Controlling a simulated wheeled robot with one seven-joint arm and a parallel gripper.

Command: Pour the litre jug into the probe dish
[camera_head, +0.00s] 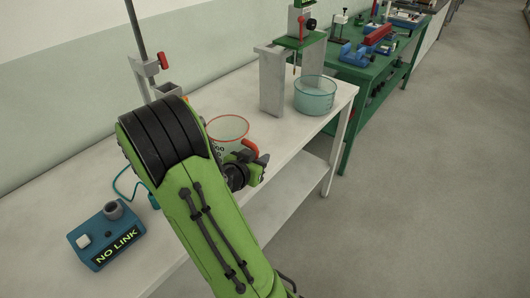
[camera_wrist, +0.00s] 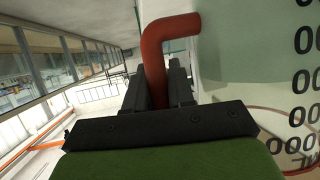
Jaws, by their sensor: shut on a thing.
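The litre jug (camera_head: 228,128) is clear with a red rim, a red handle (camera_head: 250,147) and dark markings. It looks upright over the white bench; I cannot tell whether its base touches it. My gripper (camera_head: 254,165) is shut on the handle at the jug's right side. In the wrist view the red handle (camera_wrist: 152,62) passes between my dark fingers (camera_wrist: 158,88), and the jug's marked wall (camera_wrist: 240,60) is at the right. My arm hides part of the jug. The probe dish (camera_head: 315,97), a clear bluish round dish, stands further along the bench, apart from the jug.
A grey stand (camera_head: 272,80) with a green bridge and a hanging probe (camera_head: 295,62) is beside the dish. A blue box reading NO LINK (camera_head: 108,238) is at the near left. A rod stand with a red clamp (camera_head: 162,61) is behind my arm. A green table (camera_head: 375,72) stands beyond.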

